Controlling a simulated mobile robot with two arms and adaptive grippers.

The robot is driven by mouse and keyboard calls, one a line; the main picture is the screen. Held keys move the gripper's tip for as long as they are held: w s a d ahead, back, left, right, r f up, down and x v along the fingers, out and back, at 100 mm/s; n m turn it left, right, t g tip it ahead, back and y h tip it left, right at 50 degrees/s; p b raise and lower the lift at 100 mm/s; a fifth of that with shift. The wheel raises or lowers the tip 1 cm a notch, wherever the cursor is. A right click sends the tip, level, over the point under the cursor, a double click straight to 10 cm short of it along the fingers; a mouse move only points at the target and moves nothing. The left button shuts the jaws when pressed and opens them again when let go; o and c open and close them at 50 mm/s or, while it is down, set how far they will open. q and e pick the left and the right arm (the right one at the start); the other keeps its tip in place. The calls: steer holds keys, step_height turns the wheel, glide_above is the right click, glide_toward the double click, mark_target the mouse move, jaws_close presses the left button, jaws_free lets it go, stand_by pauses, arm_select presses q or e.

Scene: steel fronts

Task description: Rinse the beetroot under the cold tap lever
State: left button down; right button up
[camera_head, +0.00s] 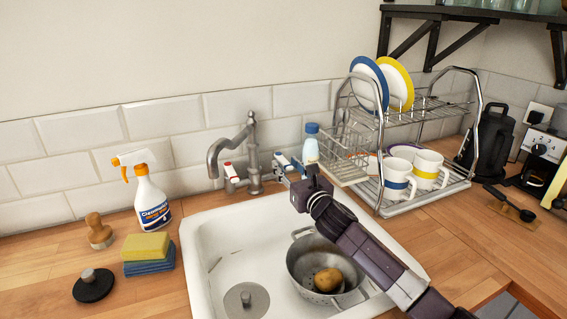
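The tap (251,150) stands at the back of the white sink (205,262). Its lever with a red mark (231,171) is on the left, and its cold lever with a blue mark (282,160) is on the right. My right gripper (297,172) is at the blue-marked lever, reaching in from the lower right. Whether its fingers touch the lever or are closed I cannot tell. A metal colander (304,262) sits in the sink, partly behind my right arm. A brownish-yellow, potato-like item (327,280) lies in it; no beetroot is visible. No water shows at the spout. My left gripper is out of view.
A dish rack (408,200) with plates and mugs stands right of the tap, close to my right arm. A blue-capped bottle (311,146) stands behind the gripper. A spray bottle (150,200), sponges (147,254), a brush (98,232) and a black-and-grey plug (93,285) are left of the sink.

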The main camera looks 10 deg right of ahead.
steer(key=shift+w+a, duration=0.15)
steer(key=shift+w, duration=0.55)
steer(key=shift+w+a, duration=0.1)
steer(key=shift+w, duration=0.55)
jaws_close()
